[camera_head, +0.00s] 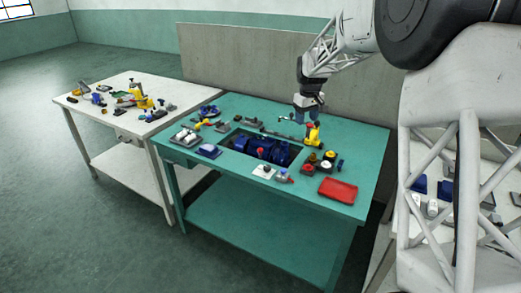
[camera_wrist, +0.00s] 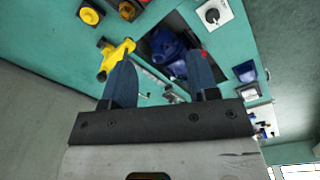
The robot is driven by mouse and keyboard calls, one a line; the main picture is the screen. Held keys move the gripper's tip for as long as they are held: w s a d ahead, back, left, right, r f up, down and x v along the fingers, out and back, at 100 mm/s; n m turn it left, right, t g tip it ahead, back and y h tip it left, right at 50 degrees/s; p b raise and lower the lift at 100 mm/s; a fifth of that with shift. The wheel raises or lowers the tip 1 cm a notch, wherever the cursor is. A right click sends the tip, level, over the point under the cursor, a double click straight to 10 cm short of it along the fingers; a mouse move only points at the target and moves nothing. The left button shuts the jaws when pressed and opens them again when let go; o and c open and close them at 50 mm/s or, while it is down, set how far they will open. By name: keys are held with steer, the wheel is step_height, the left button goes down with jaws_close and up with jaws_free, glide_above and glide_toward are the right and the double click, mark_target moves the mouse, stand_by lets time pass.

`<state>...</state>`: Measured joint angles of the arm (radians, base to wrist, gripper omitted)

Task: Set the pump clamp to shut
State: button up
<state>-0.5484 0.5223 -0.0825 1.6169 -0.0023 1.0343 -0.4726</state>
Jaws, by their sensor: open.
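A yellow clamp-like fixture (camera_head: 313,134) stands upright at the back right of the teal table, beside the recess; I take it for the pump clamp. It also shows in the wrist view (camera_wrist: 115,57), near the left fingertip. I cannot tell its setting. The blue pump (camera_head: 262,148) sits in the dark recess and shows between the fingers in the wrist view (camera_wrist: 172,50). My gripper (camera_head: 308,117) is open and empty above the table's back part, close to the yellow fixture; its open fingers (camera_wrist: 160,65) point down towards the table. I cannot tell whether it touches the fixture.
A button box (camera_head: 318,163) stands in front of the yellow fixture, with a red tray (camera_head: 338,190) nearer. A white switch plate (camera_head: 264,171) lies at the recess's front edge. A grey wall panel (camera_head: 270,62) rises behind. Small parts crowd the left side.

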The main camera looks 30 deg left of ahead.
mark_target(260, 148)
steer(key=a+f+n, duration=0.1)
steer(key=a+f, duration=0.3)
steer(key=a, duration=0.3)
steer(key=w+a+f+n, duration=0.1)
steer(key=a+f, duration=0.4)
steer(key=a, duration=0.1)
steer(key=w+a+f+n, duration=0.1)
steer(key=a+f, duration=0.4)
steer(key=a, duration=0.2)
steer(key=shift+a+f+g, duration=0.2)
steer(key=shift+a+g, duration=0.1)
steer(key=shift+a, duration=0.05)
steer(key=shift+f, duration=3.85)
jaws_close()
